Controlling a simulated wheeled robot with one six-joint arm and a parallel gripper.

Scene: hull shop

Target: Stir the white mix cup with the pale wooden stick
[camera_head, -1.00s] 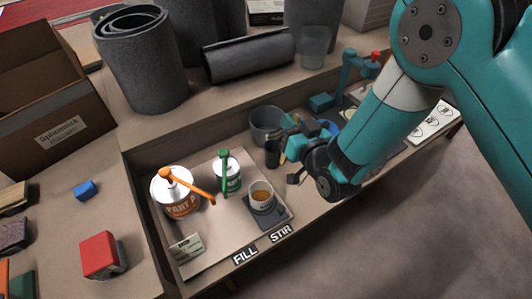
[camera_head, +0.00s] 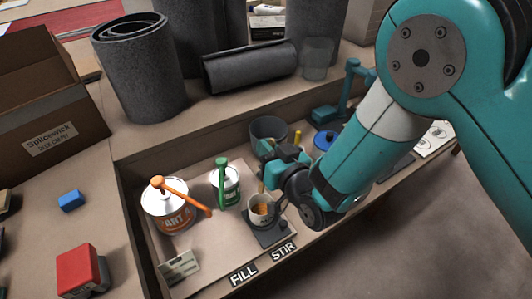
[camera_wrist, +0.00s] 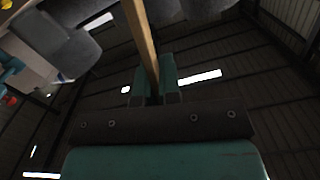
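The white mix cup (camera_head: 254,217) holds an amber-orange liquid and stands upright on a dark pad (camera_head: 272,239) at the front of the bench tray. My gripper (camera_head: 268,172) is just above and behind the cup, partly over its right side. It is shut on the pale wooden stick (camera_head: 262,187), which points down at the cup. The stick's lower end looks to be at or inside the cup; how deep I cannot tell. In the wrist view the stick (camera_wrist: 141,35) runs between the two teal fingers (camera_wrist: 154,85).
An orange-pump PART A can (camera_head: 170,212) and a green-pump can (camera_head: 228,188) stand left of the cup. A dark grey pot (camera_head: 268,130) is behind. FILL and STIR labels (camera_head: 284,251) mark the front edge.

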